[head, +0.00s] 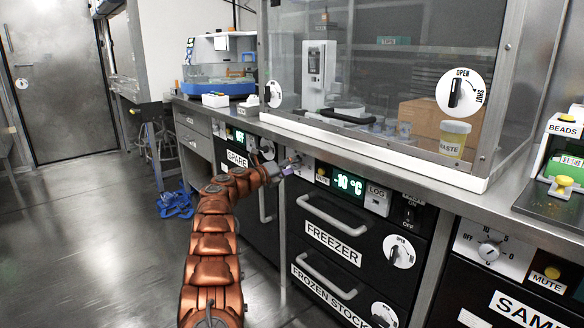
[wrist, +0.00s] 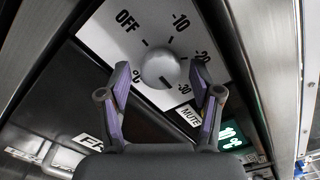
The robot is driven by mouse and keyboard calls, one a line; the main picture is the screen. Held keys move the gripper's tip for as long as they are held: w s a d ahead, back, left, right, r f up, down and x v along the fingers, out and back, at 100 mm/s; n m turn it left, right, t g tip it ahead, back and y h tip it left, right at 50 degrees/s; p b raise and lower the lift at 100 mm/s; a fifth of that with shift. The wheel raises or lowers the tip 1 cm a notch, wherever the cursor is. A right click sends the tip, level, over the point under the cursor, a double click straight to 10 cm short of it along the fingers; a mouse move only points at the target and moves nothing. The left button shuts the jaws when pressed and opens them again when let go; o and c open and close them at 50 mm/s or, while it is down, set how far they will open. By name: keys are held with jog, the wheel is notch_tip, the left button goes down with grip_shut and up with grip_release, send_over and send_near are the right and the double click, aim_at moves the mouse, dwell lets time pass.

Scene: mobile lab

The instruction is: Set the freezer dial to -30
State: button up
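The freezer dial (wrist: 160,70) is a round silver knob on a white plate marked OFF, -10, -20, -30 and °C in the wrist view. My gripper (wrist: 160,74) is open, with one finger on each side of the knob and gaps showing between. In the head view, my gripper (head: 284,168) is at the panel above the freezer drawer (head: 335,222) and hides most of the dial. The green freezer display (head: 347,186) reads -10 °C.
Right of the display are a LOG box (head: 377,199) and an ON/OFF switch (head: 409,213). A MUTE label (wrist: 190,116) sits near the dial. The counter edge (head: 370,160) overhangs the panel. Drawer handles (head: 332,215) stick out below. The floor at left is mostly clear.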

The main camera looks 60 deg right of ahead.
jog(key=shift+w+a, duration=0.1)
jog(key=v, duration=1.1)
jog(key=shift+a, duration=0.35)
dwell(0.5)
